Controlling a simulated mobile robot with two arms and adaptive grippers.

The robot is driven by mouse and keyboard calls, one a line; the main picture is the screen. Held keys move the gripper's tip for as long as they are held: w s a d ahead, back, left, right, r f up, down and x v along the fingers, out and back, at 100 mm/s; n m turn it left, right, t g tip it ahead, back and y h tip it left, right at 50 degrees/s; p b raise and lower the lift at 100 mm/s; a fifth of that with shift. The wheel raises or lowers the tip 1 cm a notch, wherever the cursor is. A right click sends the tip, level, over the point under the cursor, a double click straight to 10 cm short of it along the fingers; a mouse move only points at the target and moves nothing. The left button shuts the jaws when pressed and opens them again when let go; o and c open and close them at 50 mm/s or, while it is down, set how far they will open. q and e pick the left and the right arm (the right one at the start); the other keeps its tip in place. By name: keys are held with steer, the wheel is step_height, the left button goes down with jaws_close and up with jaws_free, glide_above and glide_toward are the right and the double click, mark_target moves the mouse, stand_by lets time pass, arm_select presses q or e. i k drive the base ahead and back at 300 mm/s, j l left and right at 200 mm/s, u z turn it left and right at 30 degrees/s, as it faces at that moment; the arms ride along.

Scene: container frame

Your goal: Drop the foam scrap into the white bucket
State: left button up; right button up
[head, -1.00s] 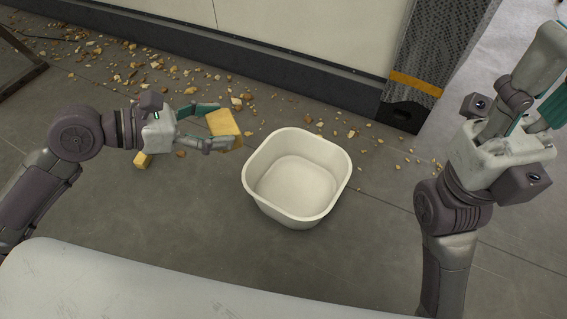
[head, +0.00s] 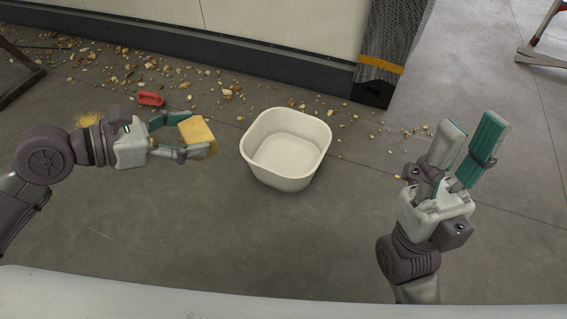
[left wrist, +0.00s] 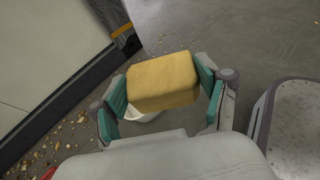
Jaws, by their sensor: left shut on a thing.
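The foam scrap (head: 198,136) is a yellow block held between the fingers of my left gripper (head: 187,136), which is shut on it. It also fills the middle of the left wrist view (left wrist: 163,82). The white bucket (head: 285,180) is open-topped, looks empty and stands on the floor, a short way right of the foam in the head view. A strip of its rim shows below the foam in the left wrist view (left wrist: 143,117). My right gripper (head: 478,142) is at the right, fingers apart, pointing up and empty.
Crumbly debris (head: 130,70) lies along the wall base. A red object (head: 150,98) and a yellow patch (head: 90,120) lie on the floor near my left arm. A dark post with a yellow band (head: 382,64) stands behind the bucket. Floor around the bucket is mostly clear.

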mark_target(281, 146)
steer(key=u, duration=0.45)
steer(key=i+l+u, duration=0.1)
steer(key=u, duration=0.3)
steer(key=l+u, duration=0.15)
steer(key=u, duration=0.3)
steer(key=i+l, duration=0.1)
steer(key=l, duration=0.35)
steer(key=i+l, duration=0.1)
steer(key=l, duration=0.35)
steer(key=i+l, duration=0.1)
steer(key=l, duration=0.35)
steer(key=i+l, duration=0.1)
steer(key=l, duration=0.3)
steer(key=i+l, duration=0.15)
steer(key=l, duration=0.3)
steer(key=i+l, duration=0.1)
steer(key=l, duration=0.35)
